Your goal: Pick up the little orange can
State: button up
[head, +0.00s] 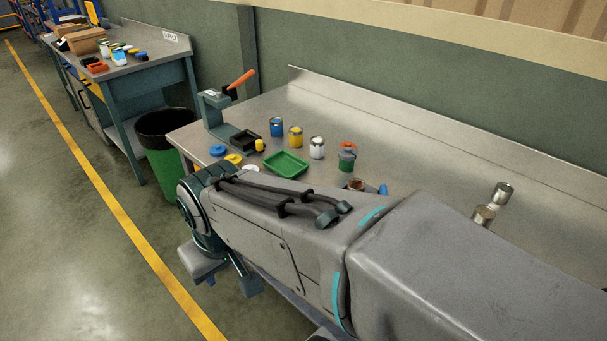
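A small orange-red thing (347,146), which looks like the little orange can, shows at the middle of the workbench. It appears directly above a dark green can (346,161); I cannot tell whether it stands on it or behind it. A reddish-brown round thing (356,184) is partly hidden by my arm. My arm crosses the foreground in front of the bench. Its far end, with what may be my gripper (229,283), hangs low at the bench's front, away from the cans. Its fingers are not clear.
Blue (276,127), yellow (295,137) and white (317,148) cans stand in a row left of the orange thing. A green tray (285,164) lies in front. An orange-handled press (217,112) is at left. Silver cans (502,193) are at right. A bin (168,150) stands beside the bench.

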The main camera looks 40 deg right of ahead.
aim_at(354, 184)
jog(key=i, duration=1.45)
jog(key=z, duration=2.9)
